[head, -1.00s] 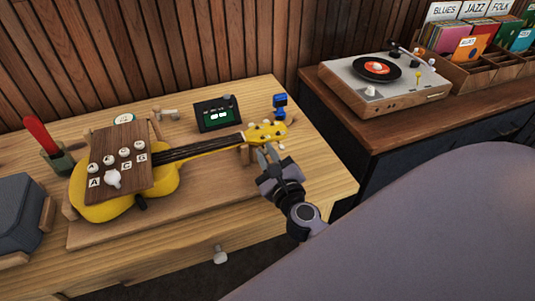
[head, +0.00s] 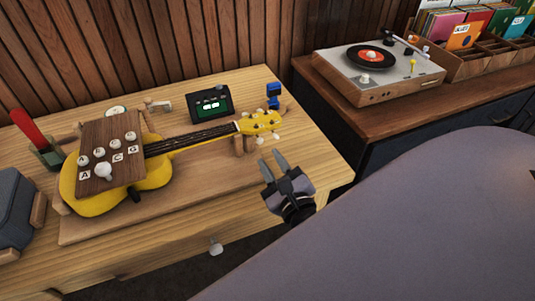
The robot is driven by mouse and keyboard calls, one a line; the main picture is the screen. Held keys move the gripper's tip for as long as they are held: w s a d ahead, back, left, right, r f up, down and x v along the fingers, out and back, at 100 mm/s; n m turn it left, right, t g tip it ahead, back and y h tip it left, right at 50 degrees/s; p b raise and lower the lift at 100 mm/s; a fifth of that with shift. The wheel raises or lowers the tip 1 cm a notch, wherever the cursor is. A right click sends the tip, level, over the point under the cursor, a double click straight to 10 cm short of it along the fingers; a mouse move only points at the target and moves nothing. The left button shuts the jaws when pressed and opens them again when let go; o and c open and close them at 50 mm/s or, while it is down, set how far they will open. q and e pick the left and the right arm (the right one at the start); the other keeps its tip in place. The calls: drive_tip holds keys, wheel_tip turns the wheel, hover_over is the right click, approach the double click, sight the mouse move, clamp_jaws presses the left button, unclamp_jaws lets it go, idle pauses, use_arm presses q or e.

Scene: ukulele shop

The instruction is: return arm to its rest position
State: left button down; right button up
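My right gripper (head: 274,169) is in the head view, at the right front edge of the wooden workbench (head: 180,229). Its two fingers are parted and point up and to the left, with nothing between them. It is apart from the yellow ukulele (head: 160,173), just below and right of the headstock (head: 261,122). My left gripper is not in view.
The ukulele rests on a wooden cradle board with a lettered panel (head: 113,151) over its body. A small tuner display (head: 210,105) and a blue clip (head: 274,95) stand behind it. A turntable (head: 372,67) sits on the cabinet at right. A drawer knob (head: 215,247) sticks out in front.

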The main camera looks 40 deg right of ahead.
drive_tip(key=shift+s, duration=0.25)
drive_tip(key=shift+a, duration=0.1)
idle(0.3)
